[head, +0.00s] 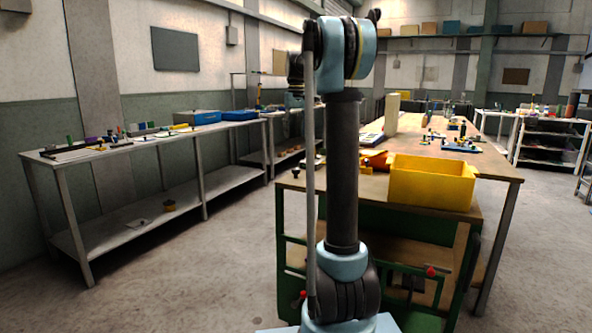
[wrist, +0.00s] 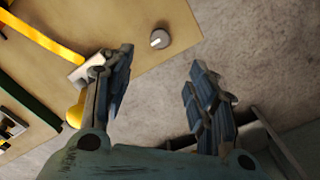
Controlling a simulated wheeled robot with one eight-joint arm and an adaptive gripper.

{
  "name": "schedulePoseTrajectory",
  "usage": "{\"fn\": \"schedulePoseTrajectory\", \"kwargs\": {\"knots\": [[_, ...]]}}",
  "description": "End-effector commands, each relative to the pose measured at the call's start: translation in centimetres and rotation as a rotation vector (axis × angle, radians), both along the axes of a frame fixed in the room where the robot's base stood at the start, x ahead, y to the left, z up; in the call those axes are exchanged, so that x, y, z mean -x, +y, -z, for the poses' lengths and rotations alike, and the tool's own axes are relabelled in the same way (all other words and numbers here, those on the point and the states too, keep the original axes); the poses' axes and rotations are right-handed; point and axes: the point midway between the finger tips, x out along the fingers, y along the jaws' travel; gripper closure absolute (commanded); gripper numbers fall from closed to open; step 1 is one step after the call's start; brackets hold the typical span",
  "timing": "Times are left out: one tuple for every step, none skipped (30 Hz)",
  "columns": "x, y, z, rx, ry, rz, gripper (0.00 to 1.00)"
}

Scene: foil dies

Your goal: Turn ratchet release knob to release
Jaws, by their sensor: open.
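A small round grey knob (wrist: 160,39) with a pale pointer mark sits near the edge of a light wooden top in the wrist view. I take it to be the ratchet release knob, but no label can be read. My gripper (wrist: 158,78) is open and empty, its two dark fingers spread apart. The knob shows beyond the fingertips, roughly between them, and nothing touches it. In the head view my arm rises in front of the workbench (head: 497,180), and I cannot make out the gripper or clearly identify the knob there.
Red knobs (head: 431,271) show on the green frame below. A long grey bench (head: 130,148) runs along the left wall. The floor between is clear.

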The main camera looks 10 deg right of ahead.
Motion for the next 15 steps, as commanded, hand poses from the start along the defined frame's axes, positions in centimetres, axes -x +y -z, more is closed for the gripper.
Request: {"fn": "schedulePoseTrajectory", "kwargs": {"knots": [[0.0, 0.0, 0.9, 0.0, 0.0, 0.0, 0.48], [0.0, 0.0, 1.4, 0.0, 0.0, 0.0, 0.48], [0.0, 0.0, 2.1, 0.0, 0.0, 0.0, 0.48], [0.0, 0.0, 2.7, 0.0, 0.0, 0.0, 0.48], [0.0, 0.0, 3.2, 0.0, 0.0, 0.0, 0.48], [0.1, 0.0, 3.9, 0.0, 0.0, 0.0, 0.48], [0.0, 0.0, 4.5, 0.0, 0.0, 0.0, 0.48], [0.0, 0.0, 5.0, 0.0, 0.0, 0.0, 0.48], [0.0, 0.0, 5.7, 0.0, 0.0, 0.0, 0.48], [0.0, 0.0, 6.2, 0.0, 0.0, 0.0, 0.48], [0.0, 0.0, 6.7, 0.0, 0.0, 0.0, 0.48], [0.0, 0.0, 7.5, 0.0, 0.0, 0.0, 0.48], [0.0, 0.0, 8.0, 0.0, 0.0, 0.0, 0.48], [0.0, 0.0, 8.5, 0.0, 0.0, 0.0, 0.48], [0.0, 0.0, 9.2, 0.0, 0.0, 0.0, 0.48]]}}
